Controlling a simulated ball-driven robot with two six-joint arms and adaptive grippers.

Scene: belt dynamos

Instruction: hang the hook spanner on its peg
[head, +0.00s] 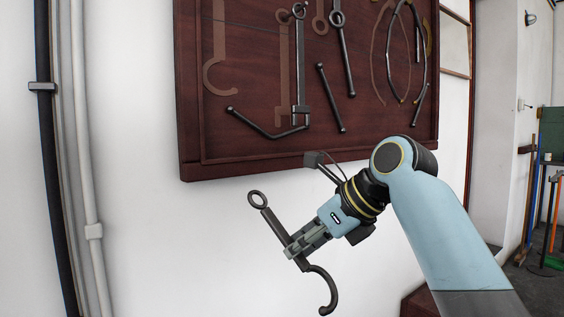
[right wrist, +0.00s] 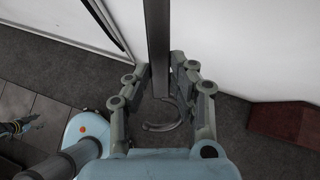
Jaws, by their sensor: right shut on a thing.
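My right gripper (head: 298,248) is shut on the dark hook spanner (head: 273,222) about the middle of its shank. The spanner is tilted, with its ring end (head: 258,199) up to the left and its curved hook (head: 327,296) down to the right. It hangs in the air in front of the white wall, below the tool board. In the right wrist view the shank (right wrist: 159,45) runs between the fingers. A paler hook-shaped outline (head: 219,50) is on the board's left part. Its top is cut off by the picture edge, and I see no peg there.
The dark red wooden board (head: 240,158) carries several hanging tools, among them a ring-ended tool (head: 299,70), a bent bar (head: 262,130) and a straight rod (head: 331,98). Pipes (head: 85,160) run down the wall at left. In the right wrist view a small gripper-like part shows at the left edge.

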